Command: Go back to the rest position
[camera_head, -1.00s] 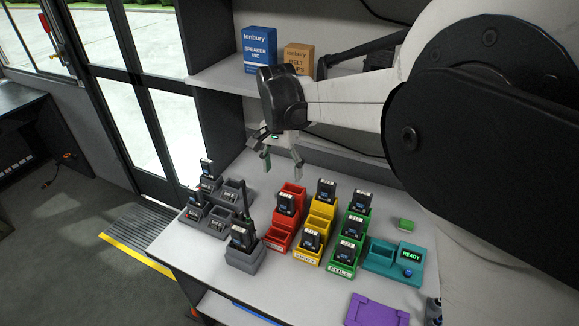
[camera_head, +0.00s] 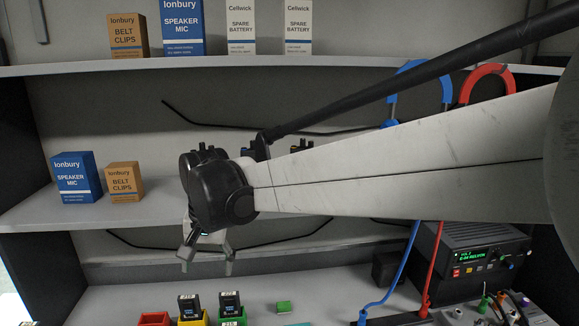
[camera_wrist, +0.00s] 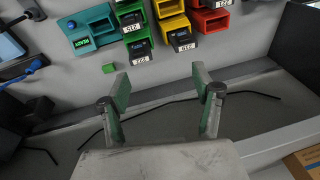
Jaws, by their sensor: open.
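My gripper (camera_head: 207,262) hangs fingers-down at the edge of the middle shelf, above the worktop. Its fingers are apart with nothing between them; the wrist view shows the same open fingers (camera_wrist: 162,88). Below it in the head view are a red holder (camera_head: 154,319), a battery in a yellow holder (camera_head: 190,305) and a battery in a green holder (camera_head: 230,303). These holders are cut off by the lower frame edge. A small green block (camera_head: 283,307) lies to their right, apart from my gripper.
The middle shelf (camera_head: 130,200) carries a blue speaker mic box (camera_head: 76,177) and a belt clips box (camera_head: 126,181) left of my arm. Blue (camera_head: 402,265) and red (camera_head: 432,265) cables hang at right beside a radio unit (camera_head: 470,259). The wrist view shows a teal READY unit (camera_wrist: 92,30).

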